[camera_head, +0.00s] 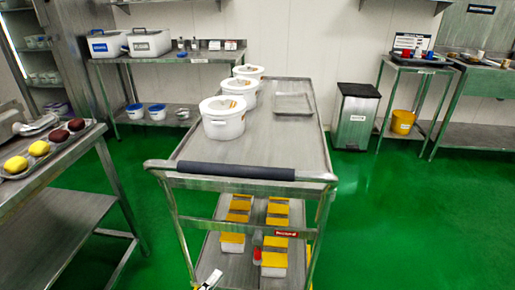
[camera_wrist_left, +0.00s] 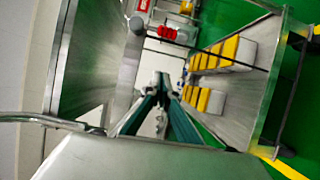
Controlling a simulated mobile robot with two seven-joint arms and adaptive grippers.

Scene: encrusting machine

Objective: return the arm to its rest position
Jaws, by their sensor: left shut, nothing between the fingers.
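My left gripper (camera_head: 208,280) shows only as a small pale piece at the bottom edge of the head view, in front of the steel cart (camera_head: 180,160). In the left wrist view its fingers (camera_wrist_left: 161,88) come together at the tips and are shut, with nothing between them. The gripper is apart from the cart's yellow-lidded boxes, which stand to the right in the wrist view. Most of my left arm is out of the head view. My right gripper is in neither view.
White tubs (camera_head: 223,118) and a shallow tray (camera_head: 294,104) sit on the cart top. Yellow-lidded boxes (camera_head: 274,262) stand on its lower shelf. A steel table (camera_head: 60,165) with red and yellow pieces is at left. Green floor is clear at right.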

